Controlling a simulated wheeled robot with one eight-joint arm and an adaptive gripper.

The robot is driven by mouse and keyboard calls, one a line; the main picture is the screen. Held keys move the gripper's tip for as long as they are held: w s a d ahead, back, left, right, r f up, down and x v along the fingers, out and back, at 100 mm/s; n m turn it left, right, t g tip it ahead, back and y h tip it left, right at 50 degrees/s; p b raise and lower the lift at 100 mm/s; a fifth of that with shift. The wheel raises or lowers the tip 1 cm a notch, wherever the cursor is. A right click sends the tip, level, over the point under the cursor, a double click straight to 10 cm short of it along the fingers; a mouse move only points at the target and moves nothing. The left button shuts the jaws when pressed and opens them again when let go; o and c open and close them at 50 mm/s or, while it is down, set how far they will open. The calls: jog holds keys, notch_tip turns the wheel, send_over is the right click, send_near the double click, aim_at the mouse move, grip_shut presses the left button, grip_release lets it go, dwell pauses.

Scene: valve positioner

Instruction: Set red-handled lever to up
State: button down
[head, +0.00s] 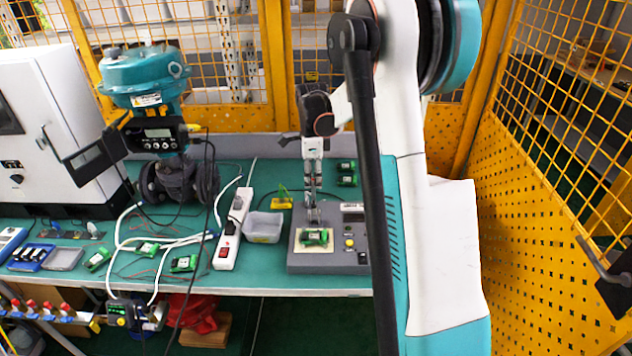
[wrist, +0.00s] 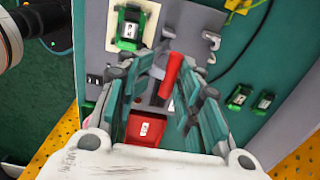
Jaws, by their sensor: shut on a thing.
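My gripper (head: 313,213) points down over the grey fixture box (head: 296,262) on the bench. In the wrist view the red-handled lever (wrist: 172,72) stands between the two fingers of my gripper (wrist: 172,78), and the gripper is shut on it. The lever's red grip is slightly tilted in the wrist view, with its lower end hidden among the fingers. In the head view the red grip is hidden, so its exact angle cannot be told. A green module (head: 315,237) sits on a pale pad at the front of the box.
A grey bin (head: 263,227) and a white power strip (head: 229,240) stand left of the box. Green modules (head: 346,173) lie behind it. A teal valve actuator (head: 142,75) stands at the back left. Yellow mesh fencing (head: 556,170) closes the right side.

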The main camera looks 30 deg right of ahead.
jog(key=w+d+f+g, duration=0.1)
jog(key=w+d+f, duration=0.2)
jog(key=w, duration=0.3)
jog(key=shift+d+y, duration=0.3)
jog(key=shift+d, duration=0.4)
jog(key=shift+w+d+f, duration=0.1)
jog(key=shift+d+f, duration=0.05)
jog(key=c, duration=1.6)
grip_release()
jog(key=shift+w, duration=0.1)
jog(key=shift+c, duration=0.2)
jog(key=shift+d+f, duration=0.1)
jog(key=shift+f, duration=0.05)
